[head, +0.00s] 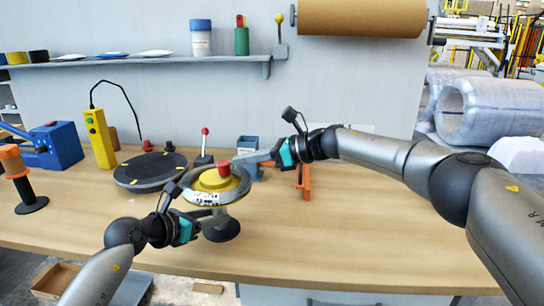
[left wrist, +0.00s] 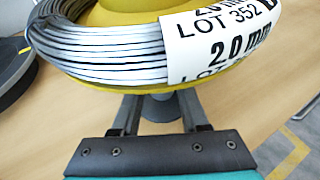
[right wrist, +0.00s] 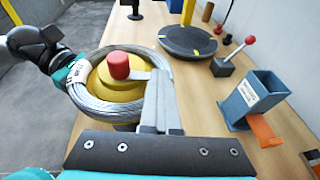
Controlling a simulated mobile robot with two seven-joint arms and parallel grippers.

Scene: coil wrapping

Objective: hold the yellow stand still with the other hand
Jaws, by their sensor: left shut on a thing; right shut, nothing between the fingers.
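The yellow stand (head: 210,180) has a yellow hub, a red knob (head: 224,168) on top and a dark round base (head: 221,231) on the table. A wire coil (head: 243,187) with a white "2.0 mm" label (left wrist: 225,40) lies around the hub. My left gripper (head: 203,217) is below the coil, its fingers on either side of the stand's grey post (left wrist: 160,108), shut on it. My right gripper (head: 240,158) is shut and empty above the coil's far right side. In the right wrist view its closed fingers (right wrist: 158,90) are beside the red knob and hide part of the coil.
A black turntable (head: 150,170) stands behind the stand to the left. An orange-and-black post (head: 20,180) stands far left. The table's front right is clear.

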